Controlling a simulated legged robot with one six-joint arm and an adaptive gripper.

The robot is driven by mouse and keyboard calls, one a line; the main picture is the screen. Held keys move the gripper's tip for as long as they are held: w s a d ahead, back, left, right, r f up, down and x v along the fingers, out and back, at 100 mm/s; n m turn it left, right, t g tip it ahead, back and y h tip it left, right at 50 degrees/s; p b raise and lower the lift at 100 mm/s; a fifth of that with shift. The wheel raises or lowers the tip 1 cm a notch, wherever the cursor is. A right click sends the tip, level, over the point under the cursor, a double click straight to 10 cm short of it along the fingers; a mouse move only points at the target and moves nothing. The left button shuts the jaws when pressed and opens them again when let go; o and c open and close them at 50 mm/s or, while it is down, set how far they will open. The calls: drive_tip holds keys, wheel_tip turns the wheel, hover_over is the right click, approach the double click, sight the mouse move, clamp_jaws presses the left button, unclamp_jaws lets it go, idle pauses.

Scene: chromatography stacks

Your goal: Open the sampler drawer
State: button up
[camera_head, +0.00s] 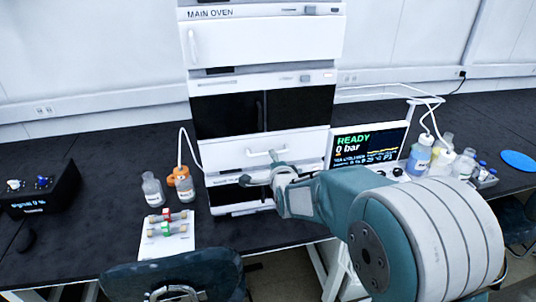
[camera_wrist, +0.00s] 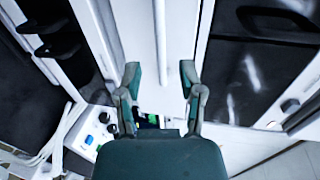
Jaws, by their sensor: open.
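The sampler drawer (camera_head: 228,153) is a white front panel low in the central instrument stack, below a dark-windowed module. It looks closed, with a pale bar handle (camera_head: 262,154) across its middle. My gripper (camera_head: 260,169) is in front of the panel, close to the handle, and partly covers its lower right. In the wrist view my gripper (camera_wrist: 160,75) is open, its two teal fingers apart. A white panel (camera_wrist: 178,30) lies beyond them, and a narrow white bar (camera_wrist: 160,45) shows between the fingers. I cannot tell whether the fingers touch it.
A READY display (camera_head: 368,143) stands right of the stack, with several bottles (camera_head: 420,155) beyond it. A dark chair (camera_head: 175,275) is at the front edge. The black bench (camera_head: 90,150) is clear at back left.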

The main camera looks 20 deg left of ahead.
sight(267, 154)
drive_tip(key=x, duration=0.5)
drive_tip(key=shift+w+a, duration=0.1)
drive_tip(key=shift+a, duration=0.3)
drive_tip(key=shift+d, duration=0.3)
drive_tip(key=shift+a, duration=0.2)
clamp_jaws()
drive_tip(key=shift+f, duration=0.1)
